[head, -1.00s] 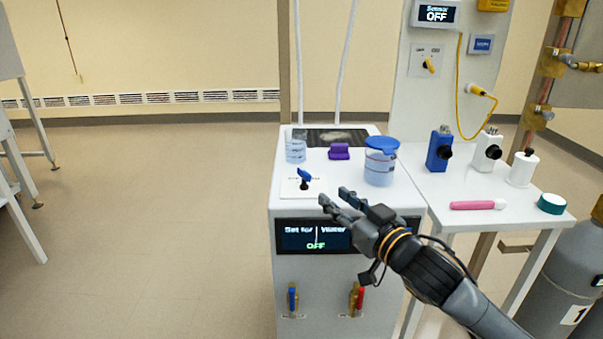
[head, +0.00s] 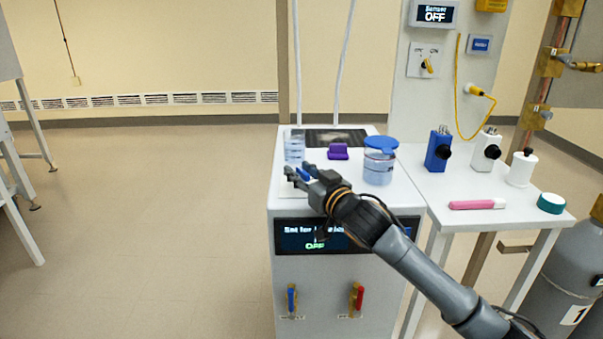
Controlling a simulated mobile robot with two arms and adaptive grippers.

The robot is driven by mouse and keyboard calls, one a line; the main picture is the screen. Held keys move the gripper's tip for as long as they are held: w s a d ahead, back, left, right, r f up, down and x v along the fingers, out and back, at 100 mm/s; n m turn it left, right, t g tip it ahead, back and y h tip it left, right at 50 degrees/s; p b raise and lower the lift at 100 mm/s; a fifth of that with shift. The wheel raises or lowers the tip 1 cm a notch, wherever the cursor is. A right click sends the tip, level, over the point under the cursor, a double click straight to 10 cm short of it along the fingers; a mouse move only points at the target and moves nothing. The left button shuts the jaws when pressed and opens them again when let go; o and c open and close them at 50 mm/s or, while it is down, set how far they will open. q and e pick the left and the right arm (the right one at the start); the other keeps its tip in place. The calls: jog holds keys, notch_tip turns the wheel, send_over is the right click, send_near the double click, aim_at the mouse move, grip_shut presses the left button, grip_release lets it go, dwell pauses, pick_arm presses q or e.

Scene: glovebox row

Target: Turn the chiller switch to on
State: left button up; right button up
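The chiller is a white cabinet (head: 290,211) in the middle of the head view. Its front display (head: 291,231) reads OFF, with its other text partly covered by my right arm. The chiller switch (head: 304,174) is a small blue handle on the cabinet top, now largely hidden by my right gripper. My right gripper (head: 299,174) is over the switch, its fingers apart with a bit of blue showing between them. I cannot tell whether they touch the handle. My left gripper is not in view.
On the chiller top stand a clear beaker (head: 294,148), a purple clip-like item (head: 338,151) and a blue-lidded jar (head: 379,163), close to my gripper. The floor at left is open.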

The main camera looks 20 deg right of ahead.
grip_shut()
